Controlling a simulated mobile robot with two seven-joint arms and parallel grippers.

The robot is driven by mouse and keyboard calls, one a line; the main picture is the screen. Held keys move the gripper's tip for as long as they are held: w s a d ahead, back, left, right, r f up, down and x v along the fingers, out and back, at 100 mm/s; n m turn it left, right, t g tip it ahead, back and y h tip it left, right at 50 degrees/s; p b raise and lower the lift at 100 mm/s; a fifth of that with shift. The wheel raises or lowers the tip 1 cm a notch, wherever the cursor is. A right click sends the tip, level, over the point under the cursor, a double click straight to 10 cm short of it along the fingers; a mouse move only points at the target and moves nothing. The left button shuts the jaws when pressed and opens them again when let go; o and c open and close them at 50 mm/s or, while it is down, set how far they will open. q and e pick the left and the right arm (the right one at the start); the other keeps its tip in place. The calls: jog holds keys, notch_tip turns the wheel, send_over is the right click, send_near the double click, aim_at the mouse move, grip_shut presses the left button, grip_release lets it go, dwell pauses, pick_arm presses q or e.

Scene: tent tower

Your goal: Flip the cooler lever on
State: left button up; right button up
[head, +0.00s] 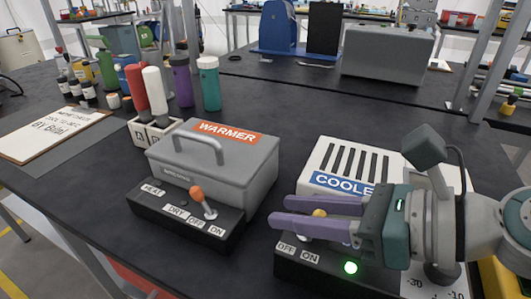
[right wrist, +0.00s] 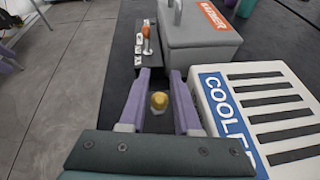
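The white cooler (head: 312,163) with a blue COOLER label stands at the right of the bench. In front of it is a black switch base (head: 290,268) with OFF and ON labels and a lit green lamp (head: 351,267). The cooler lever's yellow knob (head: 319,213) is partly hidden by my right gripper (head: 279,212). In the right wrist view, the knob (right wrist: 159,101) lies between the purple fingers (right wrist: 159,75), with gaps on both sides. The right gripper is open around it.
The grey warmer (head: 225,165) stands left of the cooler, with an orange-knobbed lever (head: 197,193) on its front panel. Bottles (head: 208,85) and a clipboard (head: 45,135) lie beyond to the left. The black bench top behind both boxes is mostly clear.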

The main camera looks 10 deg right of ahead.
jog(key=shift+w+a+f, duration=0.1)
jog(key=shift+a, duration=0.05)
jog(key=shift+c, duration=0.3)
grip_shut()
jog(key=shift+f+b, duration=0.1)
jog(key=shift+b, duration=0.2)
jog(key=b, duration=0.2)
jog(key=t+y+b, duration=0.1)
jog(key=b, duration=0.2)
jog(key=shift+d+f, duration=0.2)
jog(key=shift+d, duration=0.05)
jog(key=shift+r+y+b, duration=0.3)
jog(key=shift+r+b, duration=0.05)
jog(key=shift+b, duration=0.15)
jog(key=shift+r, duration=0.1)
